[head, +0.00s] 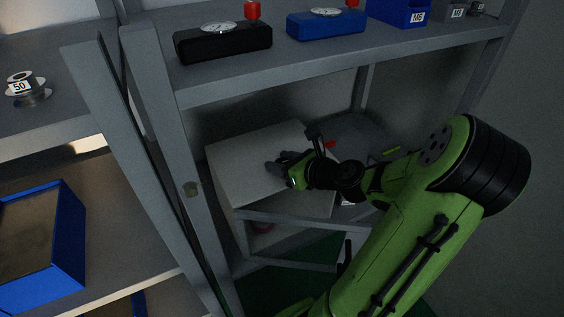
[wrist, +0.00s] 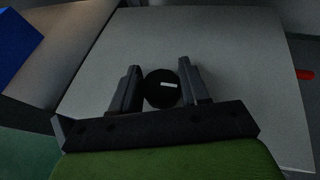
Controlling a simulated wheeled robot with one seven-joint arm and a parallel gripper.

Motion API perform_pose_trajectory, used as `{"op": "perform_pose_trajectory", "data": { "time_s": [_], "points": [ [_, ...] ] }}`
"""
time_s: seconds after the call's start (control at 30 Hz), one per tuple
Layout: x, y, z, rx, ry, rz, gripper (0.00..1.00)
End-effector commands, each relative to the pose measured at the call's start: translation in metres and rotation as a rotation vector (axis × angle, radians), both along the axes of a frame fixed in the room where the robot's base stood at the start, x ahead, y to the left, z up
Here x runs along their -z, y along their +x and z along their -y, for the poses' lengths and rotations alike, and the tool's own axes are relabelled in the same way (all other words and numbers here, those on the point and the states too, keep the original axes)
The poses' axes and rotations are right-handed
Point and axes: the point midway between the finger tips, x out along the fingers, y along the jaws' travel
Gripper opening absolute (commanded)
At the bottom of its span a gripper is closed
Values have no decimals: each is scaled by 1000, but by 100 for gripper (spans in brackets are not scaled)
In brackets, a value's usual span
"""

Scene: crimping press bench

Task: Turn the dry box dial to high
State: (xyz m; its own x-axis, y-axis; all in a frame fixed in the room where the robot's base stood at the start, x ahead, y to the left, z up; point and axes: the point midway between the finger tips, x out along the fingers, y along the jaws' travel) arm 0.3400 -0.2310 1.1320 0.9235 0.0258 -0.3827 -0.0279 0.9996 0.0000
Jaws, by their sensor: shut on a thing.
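The dry box (head: 250,155) is a pale grey-white box on the lower level behind the shelf posts. Its pale face fills most of the wrist view (wrist: 225,50). The dial (wrist: 161,89) is a round black knob with a short white mark that lies nearly level in the wrist view. My gripper (wrist: 160,72) has one finger on each side of the dial and is shut on it. In the head view my gripper (head: 283,166) is at the box, and the dial is hidden there. I see no low or high markings.
Above the box, a shelf holds a black gauge unit (head: 222,44), a blue gauge unit (head: 326,24) and a blue M6 bin (head: 405,12). Grey posts (head: 165,150) stand left of the box. A spool marked 50 (head: 27,88) and a blue-rimmed tray (head: 68,240) are further left.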

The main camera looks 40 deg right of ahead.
Motion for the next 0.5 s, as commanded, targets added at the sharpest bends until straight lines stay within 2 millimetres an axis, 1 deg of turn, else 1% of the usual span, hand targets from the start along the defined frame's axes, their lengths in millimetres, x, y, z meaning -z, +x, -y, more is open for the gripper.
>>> {"op": "perform_pose_trajectory", "data": {
  "time_s": [0.27,0.5],
  "points": [
    [-2,0,0,-21,2,1,15],
    [-5,0,0,-135,5,-2,15]
  ]
}}
